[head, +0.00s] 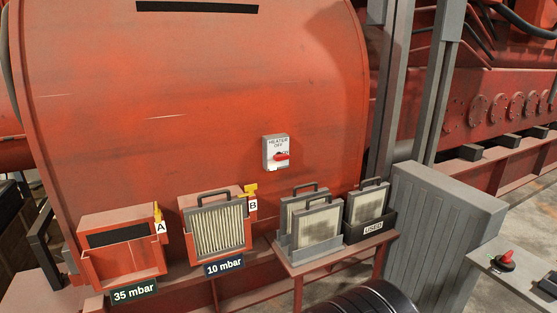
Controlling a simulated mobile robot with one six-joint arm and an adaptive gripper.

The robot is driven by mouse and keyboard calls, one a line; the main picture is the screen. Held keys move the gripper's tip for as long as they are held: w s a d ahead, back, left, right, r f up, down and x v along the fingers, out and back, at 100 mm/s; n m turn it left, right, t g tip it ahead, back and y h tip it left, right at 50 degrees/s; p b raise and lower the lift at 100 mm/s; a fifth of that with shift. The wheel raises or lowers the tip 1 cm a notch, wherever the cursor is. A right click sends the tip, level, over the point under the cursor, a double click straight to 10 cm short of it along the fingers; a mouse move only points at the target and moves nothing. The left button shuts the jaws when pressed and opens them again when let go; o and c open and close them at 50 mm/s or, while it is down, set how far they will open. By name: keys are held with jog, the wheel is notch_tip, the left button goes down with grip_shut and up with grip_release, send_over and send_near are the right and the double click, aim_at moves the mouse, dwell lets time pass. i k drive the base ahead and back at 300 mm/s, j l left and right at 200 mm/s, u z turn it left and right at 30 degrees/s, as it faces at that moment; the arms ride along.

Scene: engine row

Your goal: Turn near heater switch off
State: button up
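A heater switch (276,153) is a small light-grey box on the curved red housing, in the middle of the head view. Its label reads HEATER OFF at the top, with what looks like ON at the right. Its red knob (282,156) lies about level and seems to point right, toward the ON mark; it is small, so its exact angle is hard to tell. No second heater switch shows, so I cannot tell whether this is the near one. My gripper is not in view.
Below stand filter box A (122,262), filter box B (219,228), a filter rack (285,242) and a USED bin (382,230). A black ribbed round thing (365,298) is at the bottom. Another red knob (505,259) sits on a grey bench at right.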

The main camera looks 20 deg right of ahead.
aim_at(278, 155)
jog(key=i+l+z, duration=0.3)
jog(key=i, duration=0.4)
jog(key=i+z, duration=0.3)
jog(key=i, duration=0.35)
